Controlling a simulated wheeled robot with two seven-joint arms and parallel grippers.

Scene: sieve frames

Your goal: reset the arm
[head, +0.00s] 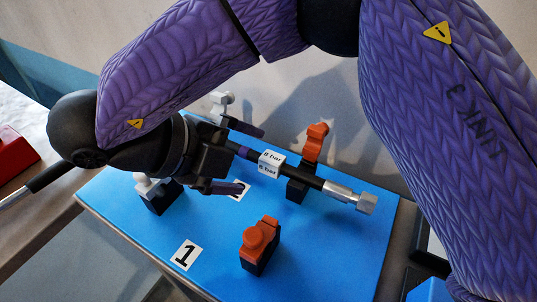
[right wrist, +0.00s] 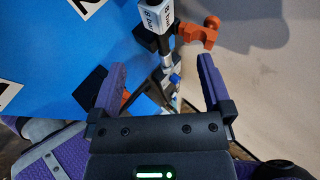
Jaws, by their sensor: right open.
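My right gripper (head: 253,160) is open, its two purple fingers spread on either side of a dark hose with white "8 bar" labels (head: 271,163). In the right wrist view the open fingers (right wrist: 163,72) have the hose showing between them; I cannot tell how far below the fingertips it is. The hose has a silver fitting (head: 350,197) at its right end and rests at an orange-topped holder (head: 314,143). Its middle is hidden behind my gripper; a black piece with a silver end emerges at the left. My left gripper is not in view.
A blue board (head: 325,250) carries the number 1 label (head: 186,255), another orange-topped holder (head: 258,247) at the front, and white-topped holders (head: 160,192) near my gripper. A red object (head: 14,150) lies at the far left. A pale wall is close behind the board.

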